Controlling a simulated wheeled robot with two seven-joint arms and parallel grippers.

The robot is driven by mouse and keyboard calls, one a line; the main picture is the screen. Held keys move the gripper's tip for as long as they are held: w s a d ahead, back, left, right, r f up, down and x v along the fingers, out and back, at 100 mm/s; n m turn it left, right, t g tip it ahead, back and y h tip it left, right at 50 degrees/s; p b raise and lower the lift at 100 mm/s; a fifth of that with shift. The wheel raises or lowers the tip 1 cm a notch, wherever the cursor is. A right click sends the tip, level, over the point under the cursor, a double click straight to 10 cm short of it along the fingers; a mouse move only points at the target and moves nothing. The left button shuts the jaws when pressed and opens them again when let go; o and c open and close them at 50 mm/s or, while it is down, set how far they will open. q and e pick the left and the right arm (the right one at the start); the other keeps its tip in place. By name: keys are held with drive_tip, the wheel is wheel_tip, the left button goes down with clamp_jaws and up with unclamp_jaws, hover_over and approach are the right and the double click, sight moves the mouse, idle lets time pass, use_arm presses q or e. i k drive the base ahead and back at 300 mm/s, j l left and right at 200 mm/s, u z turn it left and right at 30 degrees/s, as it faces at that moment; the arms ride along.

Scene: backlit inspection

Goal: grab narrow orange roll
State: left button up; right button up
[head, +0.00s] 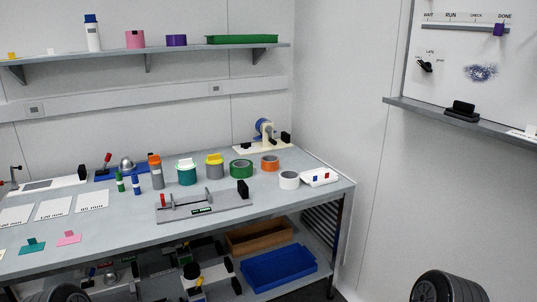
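The orange roll (270,163) stands near the back right of the grey workbench in the head view. It looks narrow and lies flat, its hole facing up. A green roll (241,169) is just to its left, and a white roll (289,180) lies in front of it to the right. Neither of my grippers shows in the view. Only dark rounded parts, which look like my own arms, show at the bottom left and bottom right edges.
Behind the orange roll is a cream-based dispenser (263,146) with a blue wheel. A grey fixture (205,207) with a black block lies in front. Left are yellow-topped (214,168), teal (186,174) and orange-capped (155,172) containers. The bench's front right is clear.

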sight(270, 163)
drive_tip(key=i+l+z, duration=0.15)
drive_tip(key=i+z, duration=0.35)
drive_tip(key=i+j+z, duration=0.15)
drive_tip(key=i+z, duration=0.35)
drive_tip(key=i, duration=0.15)
drive_tip(key=z, duration=0.35)
